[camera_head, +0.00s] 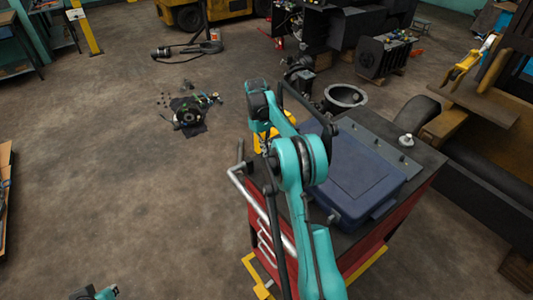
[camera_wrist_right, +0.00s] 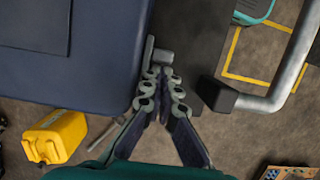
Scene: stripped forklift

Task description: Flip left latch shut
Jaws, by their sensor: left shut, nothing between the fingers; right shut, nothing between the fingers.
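A closed dark blue case (camera_head: 355,180) lies on the dark top of a red cart (camera_head: 425,160). Its edge also fills the upper left of the right wrist view (camera_wrist_right: 105,50). My right gripper (camera_wrist_right: 165,75) is shut and empty beside the case's edge. Its fingertips are at a small grey piece (camera_wrist_right: 150,48) on that edge, perhaps the left latch; I cannot tell whether they touch. In the head view my teal right arm hides the right fingers and the case's near left edge. My left gripper (camera_head: 85,293) is barely in view at the bottom left, away from the cart.
The cart's grey tubular handle (camera_head: 245,190) runs along its left side, close to my right gripper (camera_wrist_right: 288,65). A yellow container (camera_wrist_right: 55,137) is below the case's edge. A small silver part (camera_head: 406,140) stands behind the case. The floor to the left is mostly clear.

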